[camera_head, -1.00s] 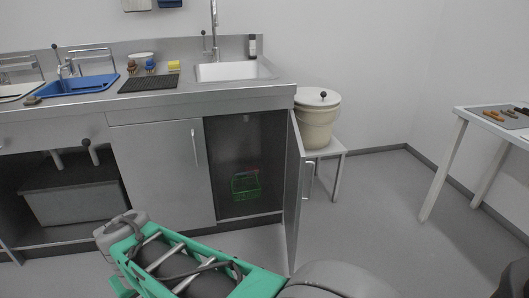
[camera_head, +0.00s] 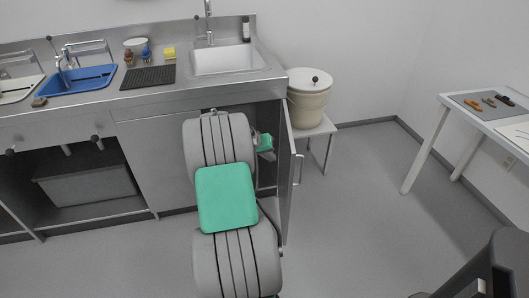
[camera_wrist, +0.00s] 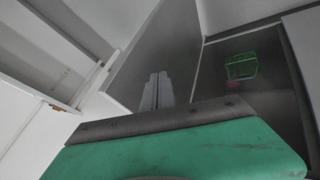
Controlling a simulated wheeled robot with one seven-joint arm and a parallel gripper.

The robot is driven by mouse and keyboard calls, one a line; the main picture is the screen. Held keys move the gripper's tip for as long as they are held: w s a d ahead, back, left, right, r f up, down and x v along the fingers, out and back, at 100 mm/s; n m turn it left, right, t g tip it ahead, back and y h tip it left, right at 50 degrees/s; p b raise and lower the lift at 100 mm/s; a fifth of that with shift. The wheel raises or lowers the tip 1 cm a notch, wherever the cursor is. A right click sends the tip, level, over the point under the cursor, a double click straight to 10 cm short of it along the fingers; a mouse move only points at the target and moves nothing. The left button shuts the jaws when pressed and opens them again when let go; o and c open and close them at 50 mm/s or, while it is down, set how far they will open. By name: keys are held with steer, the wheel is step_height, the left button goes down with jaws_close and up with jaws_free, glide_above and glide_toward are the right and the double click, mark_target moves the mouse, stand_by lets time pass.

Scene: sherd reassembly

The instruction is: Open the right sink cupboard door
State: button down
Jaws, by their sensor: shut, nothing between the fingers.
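The right sink cupboard door (camera_head: 287,185) stands open, swung out toward me and seen nearly edge-on, with its bar handle (camera_head: 299,168) on the right-hand side. In the wrist view the door (camera_wrist: 165,45) is a grey panel ahead of my gripper. My gripper (camera_wrist: 157,90) has its two grey fingers together, empty, close in front of the door's inner face; I cannot tell whether they touch it. A green basket (camera_wrist: 241,66) is inside the cupboard, right of the fingers.
A white stool (camera_head: 318,132) with a lidded cream bucket (camera_head: 309,100) stands just right of the door. A white table (camera_head: 470,115) is farther right. The floor (camera_head: 355,220) between door and table is clear. The left cupboard door (camera_head: 155,160) is shut.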

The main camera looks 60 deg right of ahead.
steer(key=shift+s+d+f, duration=0.3)
steer(key=shift+s+d, duration=0.5)
steer(key=shift+s, duration=0.15)
steer(key=shift+s+d+f, duration=0.3)
steer(key=shift+s+d, duration=0.45)
steer(key=shift+s, duration=0.15)
